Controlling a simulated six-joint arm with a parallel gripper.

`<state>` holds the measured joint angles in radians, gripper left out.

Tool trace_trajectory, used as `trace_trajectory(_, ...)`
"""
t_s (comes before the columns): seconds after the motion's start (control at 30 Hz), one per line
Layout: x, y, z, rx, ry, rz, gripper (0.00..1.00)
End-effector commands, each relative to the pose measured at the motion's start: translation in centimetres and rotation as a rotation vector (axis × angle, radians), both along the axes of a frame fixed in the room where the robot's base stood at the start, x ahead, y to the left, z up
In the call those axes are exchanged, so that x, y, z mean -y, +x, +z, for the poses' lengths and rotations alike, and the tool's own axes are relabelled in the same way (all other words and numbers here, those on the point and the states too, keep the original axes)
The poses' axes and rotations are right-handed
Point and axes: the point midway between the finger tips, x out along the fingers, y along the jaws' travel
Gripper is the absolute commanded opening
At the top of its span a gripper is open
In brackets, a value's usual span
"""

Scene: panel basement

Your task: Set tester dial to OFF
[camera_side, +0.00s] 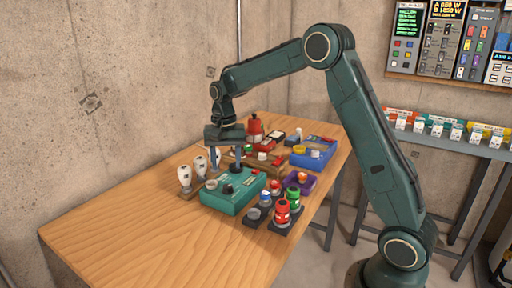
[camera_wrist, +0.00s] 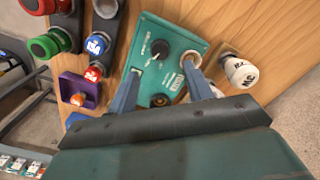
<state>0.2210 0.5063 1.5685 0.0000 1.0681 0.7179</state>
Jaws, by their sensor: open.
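The tester looks to be the teal box (camera_side: 226,201) on the wooden bench, below my gripper (camera_side: 225,168). In the wrist view the teal box (camera_wrist: 152,28) has a black round dial (camera_wrist: 160,47) with a white pointer mark and small lettering that I cannot read. A second dark round part (camera_wrist: 160,100) with an orange centre lies nearer my gripper (camera_wrist: 158,74). The two blue-grey fingers are spread apart with nothing between them. The black dial lies just beyond the gap between the fingertips. The side view shows a dark knob (camera_side: 228,188) on the box.
White bulb-shaped pieces (camera_side: 184,174) stand left of the box. Red and green capped pieces (camera_side: 282,212) and a purple tray (camera_side: 300,183) stand close on its right. A blue box (camera_side: 316,155) is behind. The bench's front left (camera_side: 120,235) is clear.

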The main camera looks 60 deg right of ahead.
Motion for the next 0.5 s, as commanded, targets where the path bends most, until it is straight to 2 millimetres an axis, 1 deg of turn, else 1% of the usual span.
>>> trace_trajectory(0.1,0.0,-0.1,-1.9,-0.003,0.000,0.000,0.50)
trace_trajectory(0.3,0.0,-0.1,-4.9,-0.003,0.000,0.000,0.50)
trace_trajectory(0.5,0.0,0.0,-6.9,-0.001,0.000,0.000,0.50)
